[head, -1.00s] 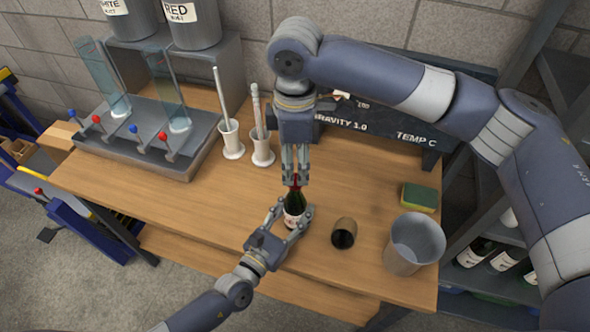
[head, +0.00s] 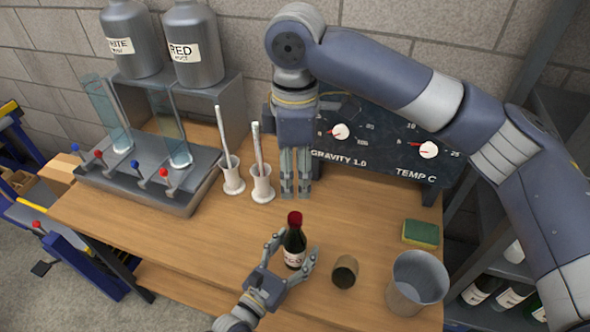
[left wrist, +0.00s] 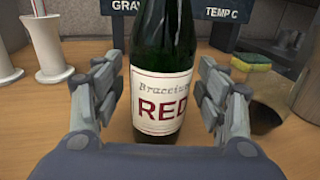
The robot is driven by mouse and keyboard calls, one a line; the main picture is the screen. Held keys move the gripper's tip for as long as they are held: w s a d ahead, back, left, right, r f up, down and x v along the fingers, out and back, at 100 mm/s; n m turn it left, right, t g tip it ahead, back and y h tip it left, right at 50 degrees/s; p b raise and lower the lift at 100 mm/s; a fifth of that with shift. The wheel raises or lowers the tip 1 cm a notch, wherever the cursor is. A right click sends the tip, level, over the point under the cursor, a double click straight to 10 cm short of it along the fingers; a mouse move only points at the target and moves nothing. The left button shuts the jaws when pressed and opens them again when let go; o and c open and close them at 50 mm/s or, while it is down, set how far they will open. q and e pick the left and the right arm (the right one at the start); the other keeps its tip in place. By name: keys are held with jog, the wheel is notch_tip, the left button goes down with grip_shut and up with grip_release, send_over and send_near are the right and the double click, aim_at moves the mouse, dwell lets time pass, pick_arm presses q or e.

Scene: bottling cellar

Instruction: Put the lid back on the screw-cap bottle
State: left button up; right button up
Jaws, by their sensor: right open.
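A dark green wine bottle (head: 294,243) stands upright on the wooden table, with a red cap (head: 295,219) on top of its neck. Its label reads "Braccium RED" in the left wrist view (left wrist: 165,98), where its top is out of frame. My left gripper (head: 296,246) is low around the bottle, one finger on each side.
A small brown cup (head: 344,272), a grey bin (head: 417,283) and a sponge (head: 420,233) are to the right. Two white holders (head: 233,181) with upright rods, a filler stand (head: 150,180) and a gauge panel (head: 380,150) are behind. The front left table is clear.

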pick_arm(q)
jog(key=shift+a, duration=0.1)
jog(key=v, duration=1.2)
dwell(0.4)
